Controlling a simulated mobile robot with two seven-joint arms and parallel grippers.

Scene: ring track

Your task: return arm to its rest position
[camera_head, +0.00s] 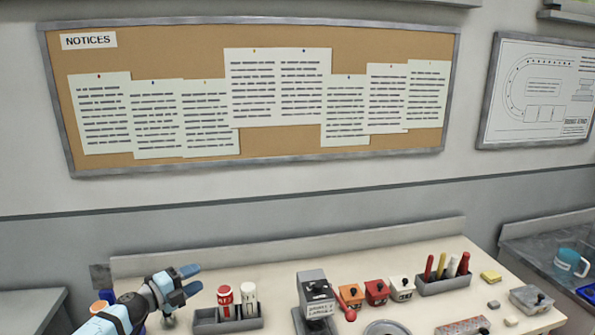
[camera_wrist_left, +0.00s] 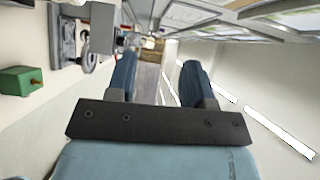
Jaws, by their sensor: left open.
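My left arm comes in from the lower left of the head view. Its gripper (camera_head: 190,280) is over the left part of the workbench (camera_head: 270,262), left of the holder with the red and white cylinders. The gripper is open and empty. In the left wrist view its two blue fingers (camera_wrist_left: 155,80) stand apart with nothing between them. My right gripper is not in view.
A dark holder (camera_head: 229,325) carries a red cylinder (camera_head: 225,298) and a white cylinder (camera_head: 249,298). A grey lever device (camera_head: 314,295), small orange, red and white boxes and a marker holder (camera_head: 444,283) stand to the right. A notice board (camera_head: 260,165) hangs behind.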

